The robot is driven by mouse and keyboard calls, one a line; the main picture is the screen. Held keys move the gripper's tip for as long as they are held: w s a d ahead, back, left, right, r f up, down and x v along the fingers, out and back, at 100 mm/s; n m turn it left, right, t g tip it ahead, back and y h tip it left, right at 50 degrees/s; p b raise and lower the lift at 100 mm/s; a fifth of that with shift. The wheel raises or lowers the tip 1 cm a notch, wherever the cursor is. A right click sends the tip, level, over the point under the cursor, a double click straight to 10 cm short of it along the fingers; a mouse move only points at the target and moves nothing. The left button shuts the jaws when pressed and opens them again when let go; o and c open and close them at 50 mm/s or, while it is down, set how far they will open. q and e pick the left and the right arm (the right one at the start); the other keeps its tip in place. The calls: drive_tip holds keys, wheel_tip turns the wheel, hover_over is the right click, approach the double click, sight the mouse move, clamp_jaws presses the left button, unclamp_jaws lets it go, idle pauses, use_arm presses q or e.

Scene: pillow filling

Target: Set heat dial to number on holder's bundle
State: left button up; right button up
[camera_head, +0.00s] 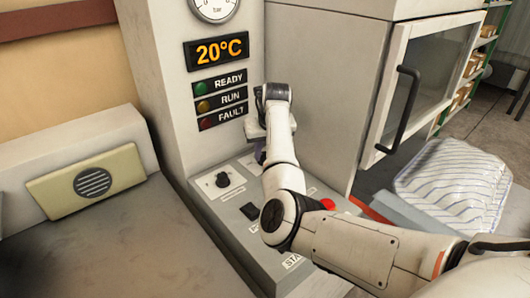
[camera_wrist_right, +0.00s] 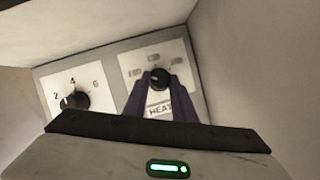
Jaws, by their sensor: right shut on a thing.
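The heat dial (camera_wrist_right: 160,77) is a black knob on a white plate with a HEAT label and numbers too small to read surely. My right gripper (camera_wrist_right: 161,86) has its two purple fingers shut on this knob, one on each side. In the head view my right gripper (camera_head: 260,155) reaches down to the panel, and the arm hides the heat dial. A second black dial, marked 2, 4, 6 (camera_wrist_right: 74,100), sits to its left; it also shows in the head view (camera_head: 223,180). No bundle number is readable. My left gripper is not in view.
A display (camera_head: 218,49) reads 20°C above READY, RUN and FAULT lamps. A red button (camera_head: 327,204) and a black switch (camera_head: 250,211) are on the panel. A striped, plump bundle (camera_head: 455,185) lies right, below a cabinet door with a black handle (camera_head: 398,110).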

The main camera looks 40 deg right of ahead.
drive_tip(key=m+b, duration=0.1)
drive_tip(key=m+h+b, duration=0.1)
drive_tip(key=m, duration=0.1)
drive_tip(key=shift+w+a+f+m+g+b, duration=0.1)
drive_tip(key=shift+w+a+m+g+b, duration=0.05)
drive_tip(key=shift+a+m+g+b, duration=0.2)
drive_tip(key=m+g+h+b, duration=0.1)
drive_tip(key=m+b, duration=0.1)
drive_tip(key=m, duration=0.1)
drive_tip(key=shift+w+m, duration=0.1)
drive_tip(key=shift+m, duration=0.15)
drive_tip(key=shift+m+g+h+b, duration=0.25)
drive_tip(key=shift+m+h+b, duration=0.05)
drive_tip(key=shift+m+b, duration=0.45)
drive_tip(key=shift+w+m+g+b, duration=0.1)
drive_tip(key=shift+m+g+b, duration=0.25)
drive_tip(key=shift+m, duration=1)
drive_tip(key=shift+r+b, duration=0.2)
drive_tip(key=shift+b, duration=0.1)
drive_tip(key=o, duration=1)
drive_tip(key=shift+o, duration=0.2)
